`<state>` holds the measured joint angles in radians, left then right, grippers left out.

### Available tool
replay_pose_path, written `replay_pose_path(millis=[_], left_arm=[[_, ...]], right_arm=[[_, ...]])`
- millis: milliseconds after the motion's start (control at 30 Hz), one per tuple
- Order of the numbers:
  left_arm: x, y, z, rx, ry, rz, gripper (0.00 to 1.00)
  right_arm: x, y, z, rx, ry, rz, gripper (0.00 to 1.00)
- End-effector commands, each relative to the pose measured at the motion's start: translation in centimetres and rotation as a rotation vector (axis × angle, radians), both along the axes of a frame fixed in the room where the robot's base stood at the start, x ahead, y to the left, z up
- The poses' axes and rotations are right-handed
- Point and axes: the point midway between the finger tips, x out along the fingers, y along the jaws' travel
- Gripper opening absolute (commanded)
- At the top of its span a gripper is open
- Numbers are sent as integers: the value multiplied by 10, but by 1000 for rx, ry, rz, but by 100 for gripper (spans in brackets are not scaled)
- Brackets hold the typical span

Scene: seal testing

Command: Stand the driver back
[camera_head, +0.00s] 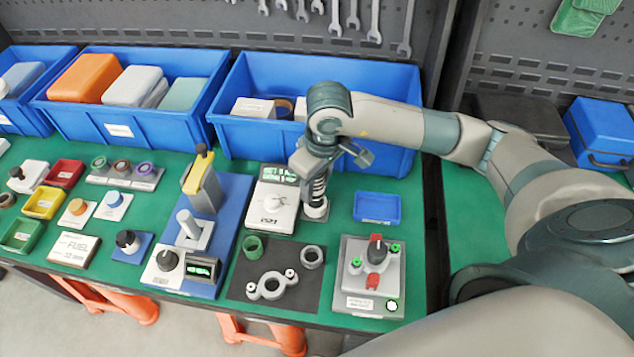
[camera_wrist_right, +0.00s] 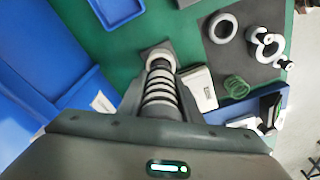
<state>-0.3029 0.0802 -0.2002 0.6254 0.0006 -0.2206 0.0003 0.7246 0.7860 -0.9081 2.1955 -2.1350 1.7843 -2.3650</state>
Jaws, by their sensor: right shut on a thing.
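My right gripper (camera_head: 316,163) is shut on the driver (camera_head: 318,188), a dark upright tool with pale rings along it. In the right wrist view the driver (camera_wrist_right: 160,90) runs from the gripper down to this holder (camera_wrist_right: 157,53). Whether its tip is fully seated cannot be told. My left gripper is not in view.
A blue tray (camera_head: 377,207) lies right of the holder, with a grey fixture (camera_head: 372,275) in front. A dark mat (camera_head: 275,312) with rings lies in front. A large blue bin (camera_head: 250,140) stands close behind. Green mat is free around the tray.

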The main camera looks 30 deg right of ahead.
Motion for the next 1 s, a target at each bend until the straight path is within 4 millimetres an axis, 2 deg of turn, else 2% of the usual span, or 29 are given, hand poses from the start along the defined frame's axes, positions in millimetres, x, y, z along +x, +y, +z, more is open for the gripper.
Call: replay_pose_path(millis=[33, 367, 400, 467, 1000], left_arm=[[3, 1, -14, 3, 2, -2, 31], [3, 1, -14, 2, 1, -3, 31], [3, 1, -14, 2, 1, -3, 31], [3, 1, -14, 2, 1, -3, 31], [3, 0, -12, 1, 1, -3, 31]], right_arm=[[0, -9, -14, -22, 5, -10, 5], [0, -9, -14, -23, 5, -12, 5], [0, -9, -14, -23, 5, -12, 41], [0, -9, -14, -22, 5, -10, 53], [-1, -5, -10, -13, 5, -4, 53]])
